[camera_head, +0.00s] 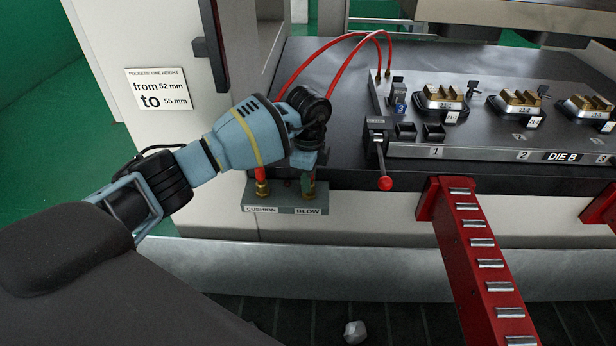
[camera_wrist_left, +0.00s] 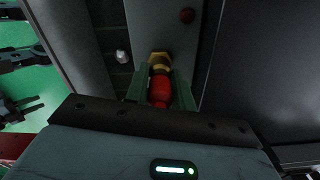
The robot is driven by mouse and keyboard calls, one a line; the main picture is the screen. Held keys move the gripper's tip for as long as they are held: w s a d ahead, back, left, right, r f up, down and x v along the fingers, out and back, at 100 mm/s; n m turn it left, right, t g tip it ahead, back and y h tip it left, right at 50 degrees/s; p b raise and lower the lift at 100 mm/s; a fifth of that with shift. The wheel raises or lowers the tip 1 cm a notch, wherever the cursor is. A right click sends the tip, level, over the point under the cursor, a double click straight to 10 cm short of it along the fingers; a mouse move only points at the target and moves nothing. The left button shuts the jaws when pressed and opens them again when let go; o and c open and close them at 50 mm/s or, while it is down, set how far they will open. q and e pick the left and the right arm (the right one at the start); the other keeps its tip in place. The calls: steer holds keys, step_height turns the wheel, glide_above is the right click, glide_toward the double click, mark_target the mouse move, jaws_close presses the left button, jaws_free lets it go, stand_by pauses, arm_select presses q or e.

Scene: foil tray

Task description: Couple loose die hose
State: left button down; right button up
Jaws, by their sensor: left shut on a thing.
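My left gripper (camera_head: 308,186) is in front of the dark press bed's edge, just above the BLOW label of a grey port block (camera_head: 283,210). In the left wrist view its green fingers are shut on a red hose coupling (camera_wrist_left: 160,90). A brass collar (camera_wrist_left: 159,60) shows at the coupling's far end, at the block; whether it is fully seated I cannot tell. A second red coupling (camera_head: 261,174) with brass stands upright at the CUSHION port. Two red hoses (camera_head: 342,76) arch from the die plate (camera_head: 480,151) towards these ports, partly hidden by my wrist. My right gripper is not in view.
A red-knobbed clamp lever (camera_head: 385,183) stands at the plate's left front. A red roller rail (camera_head: 478,250) juts forward right of the block. A white cabinet with a height sign (camera_head: 158,89) is at left. A pale scrap (camera_head: 355,332) lies on the floor.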

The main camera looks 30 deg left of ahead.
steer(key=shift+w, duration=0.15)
arm_select(q)
steer(key=c, duration=1.1)
jaws_free()
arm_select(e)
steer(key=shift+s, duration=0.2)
arm_select(q)
steer(key=o, duration=0.5)
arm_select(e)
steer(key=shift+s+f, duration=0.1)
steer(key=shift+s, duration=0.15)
